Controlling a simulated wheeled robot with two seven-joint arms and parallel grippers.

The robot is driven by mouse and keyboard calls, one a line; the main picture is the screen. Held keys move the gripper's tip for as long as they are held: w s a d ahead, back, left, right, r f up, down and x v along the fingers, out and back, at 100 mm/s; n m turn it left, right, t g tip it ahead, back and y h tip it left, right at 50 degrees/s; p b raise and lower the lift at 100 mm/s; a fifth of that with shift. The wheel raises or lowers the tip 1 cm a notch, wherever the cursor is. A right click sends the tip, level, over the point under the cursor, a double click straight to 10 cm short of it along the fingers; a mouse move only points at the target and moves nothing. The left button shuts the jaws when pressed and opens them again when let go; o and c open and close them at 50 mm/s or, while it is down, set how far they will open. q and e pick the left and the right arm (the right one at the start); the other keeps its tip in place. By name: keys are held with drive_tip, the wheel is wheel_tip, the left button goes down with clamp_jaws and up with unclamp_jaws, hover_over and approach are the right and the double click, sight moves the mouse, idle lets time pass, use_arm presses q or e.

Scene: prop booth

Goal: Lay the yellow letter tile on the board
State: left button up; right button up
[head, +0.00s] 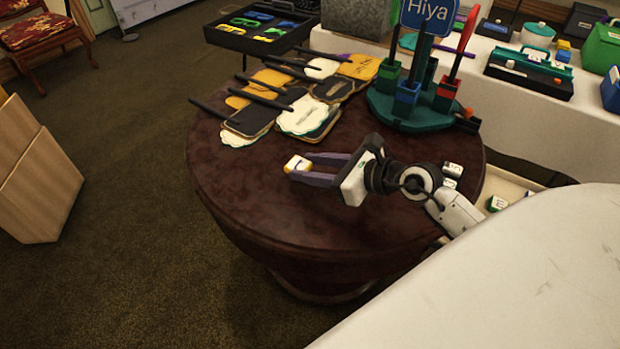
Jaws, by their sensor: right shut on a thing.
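My right gripper (300,171) comes in from the right, low over the round table (265,225). It is shut on the yellow letter tile (297,163), which has a pale top face with a mark too small to read. The tile is at the fingertips, over the left-middle part of the tabletop. I cannot tell whether it touches the table. I cannot make out a board for certain. My left gripper is not in view.
Paddle-shaped signs (305,118) lie at the back of the table. A green holder (412,118) with a blue "Hiya" sign (431,14) stands at the back right. Several white-and-green letter tiles (497,203) lie at the right. The front of the tabletop is clear.

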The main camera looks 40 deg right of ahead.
drive_tip(key=shift+f+b, duration=0.35)
drive_tip(key=shift+f, duration=1.2)
drive_tip(key=shift+f, duration=0.1)
drive_tip(key=o, duration=0.6)
drive_tip(key=shift+f, duration=0.1)
drive_tip(key=o, duration=0.4)
